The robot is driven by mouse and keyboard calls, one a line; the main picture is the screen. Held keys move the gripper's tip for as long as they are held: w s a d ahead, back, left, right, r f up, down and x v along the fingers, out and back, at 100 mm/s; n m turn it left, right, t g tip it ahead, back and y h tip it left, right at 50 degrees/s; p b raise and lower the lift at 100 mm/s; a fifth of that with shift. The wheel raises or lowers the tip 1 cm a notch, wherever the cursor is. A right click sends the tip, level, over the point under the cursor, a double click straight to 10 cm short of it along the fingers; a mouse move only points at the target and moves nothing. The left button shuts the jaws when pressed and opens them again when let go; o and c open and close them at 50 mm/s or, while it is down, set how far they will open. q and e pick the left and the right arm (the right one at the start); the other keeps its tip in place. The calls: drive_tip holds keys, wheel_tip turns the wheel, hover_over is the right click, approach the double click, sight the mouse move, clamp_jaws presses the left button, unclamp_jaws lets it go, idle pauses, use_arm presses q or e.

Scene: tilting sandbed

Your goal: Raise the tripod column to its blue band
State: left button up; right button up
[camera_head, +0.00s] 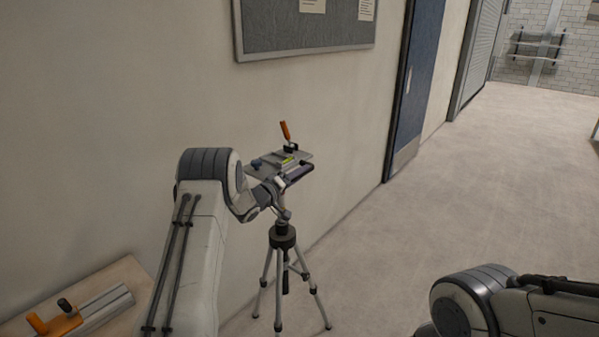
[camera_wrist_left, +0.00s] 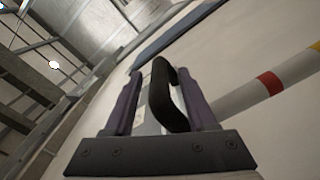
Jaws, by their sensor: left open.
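The tripod (camera_head: 282,242) stands on the floor near the wall, with spread grey legs and a dark collar. A flat grey head plate (camera_head: 268,160) with an orange-handled lever (camera_head: 286,131) sits on top. My left gripper (camera_head: 298,172) is just under the plate's right side and hides part of the column. In the left wrist view, my open left gripper (camera_wrist_left: 160,85) has a black looped handle (camera_wrist_left: 172,98) between its fingers. Beside it runs the pale column (camera_wrist_left: 235,101) with a red band (camera_wrist_left: 270,83) and a yellow band (camera_wrist_left: 315,60). I see no blue band.
A wooden surface (camera_head: 120,275) at the lower left carries a grey rail with an orange handle (camera_head: 62,323). The wall is close behind the tripod. My right arm (camera_head: 490,300) is at the lower right; the floor (camera_head: 430,210) beyond is clear.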

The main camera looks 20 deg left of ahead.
use_arm(q)
drive_tip(key=shift+w+d, duration=0.15)
drive_tip(key=shift+w, duration=0.15)
drive_tip(key=c, duration=0.9)
clamp_jaws()
